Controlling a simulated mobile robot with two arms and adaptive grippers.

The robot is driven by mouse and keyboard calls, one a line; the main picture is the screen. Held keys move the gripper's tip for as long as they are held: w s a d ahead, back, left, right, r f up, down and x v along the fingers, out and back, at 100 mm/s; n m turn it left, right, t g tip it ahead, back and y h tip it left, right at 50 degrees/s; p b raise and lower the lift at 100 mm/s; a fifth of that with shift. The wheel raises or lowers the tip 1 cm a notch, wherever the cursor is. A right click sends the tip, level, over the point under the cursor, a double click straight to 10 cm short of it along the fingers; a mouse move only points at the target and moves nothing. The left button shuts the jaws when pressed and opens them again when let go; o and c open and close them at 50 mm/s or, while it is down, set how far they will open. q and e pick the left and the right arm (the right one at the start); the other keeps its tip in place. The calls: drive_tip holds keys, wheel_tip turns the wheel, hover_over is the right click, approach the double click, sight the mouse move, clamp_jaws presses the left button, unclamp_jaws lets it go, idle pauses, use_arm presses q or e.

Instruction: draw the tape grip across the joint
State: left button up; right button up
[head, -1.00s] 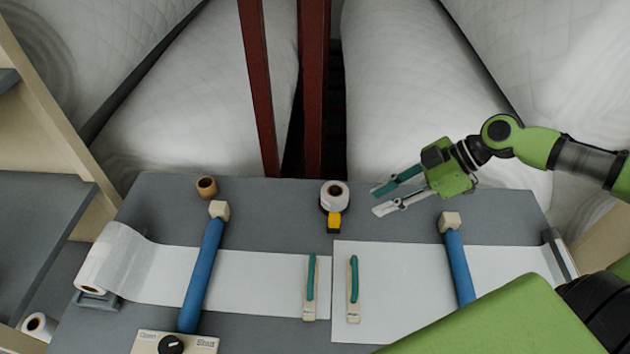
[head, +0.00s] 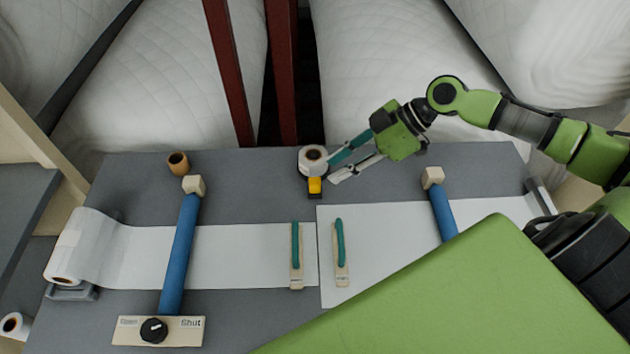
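The tape grip, a white tape roll (head: 313,155) with a yellow grip (head: 315,185), stands at the back middle of the grey table. My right gripper (head: 331,172) is open, its two fingertips just right of the tape roll and yellow grip. I cannot tell whether they touch. The joint (head: 318,258) is a narrow line between the left white strip (head: 225,255) and the right white sheet (head: 385,245). A green-handled block (head: 296,255) lies left of it and another green-handled block (head: 340,252) lies right of it. My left gripper is not in view.
A blue bar (head: 180,255) crosses the left strip, and another blue bar (head: 442,212) crosses the right sheet. A knob panel (head: 160,331) is at the front left. A small brown roll (head: 178,163) stands at the back left. My green arm link covers the front right.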

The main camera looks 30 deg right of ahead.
sight(316, 181)
drive_tip(key=p+x, duration=0.1)
drive_tip(key=x, duration=0.5)
drive_tip(key=shift+w+a+f+p, duration=0.15)
drive_tip(key=shift+a+p, duration=0.15)
drive_tip(key=shift+a+f, duration=0.3)
drive_tip(key=shift+f, duration=0.15)
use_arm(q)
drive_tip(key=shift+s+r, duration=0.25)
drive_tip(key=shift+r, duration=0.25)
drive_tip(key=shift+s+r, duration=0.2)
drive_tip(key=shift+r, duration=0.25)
use_arm(e)
clamp_jaws()
